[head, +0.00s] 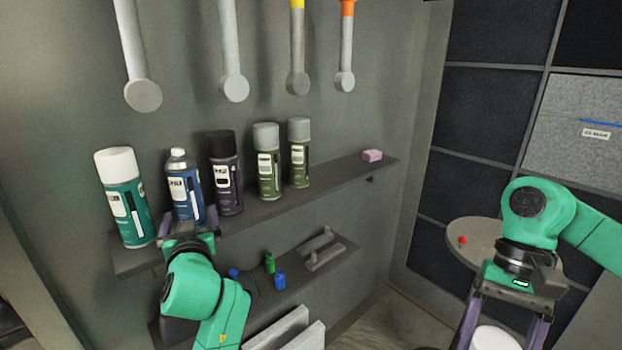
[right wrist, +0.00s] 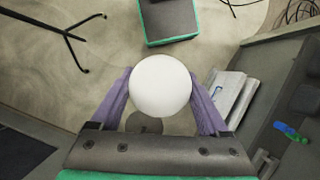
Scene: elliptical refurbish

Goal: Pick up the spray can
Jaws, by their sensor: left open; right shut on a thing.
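Several spray cans stand upright on the upper shelf: a teal one with a white cap (head: 127,200), a blue one with a silver top (head: 185,188), a dark purple one (head: 224,175) and two green ones with grey caps (head: 267,163) (head: 299,155). My left gripper (head: 190,222) is open at the lower front of the blue can, one finger on each side; I cannot tell whether they touch it. My right gripper (head: 510,325) is shut on a round white-topped thing (right wrist: 160,85), away from the shelf at the right. Its body is hidden below the top.
A pink block (head: 372,155) lies at the right end of the upper shelf (head: 330,178). A round table (head: 470,235) with a red item stands behind my right arm.

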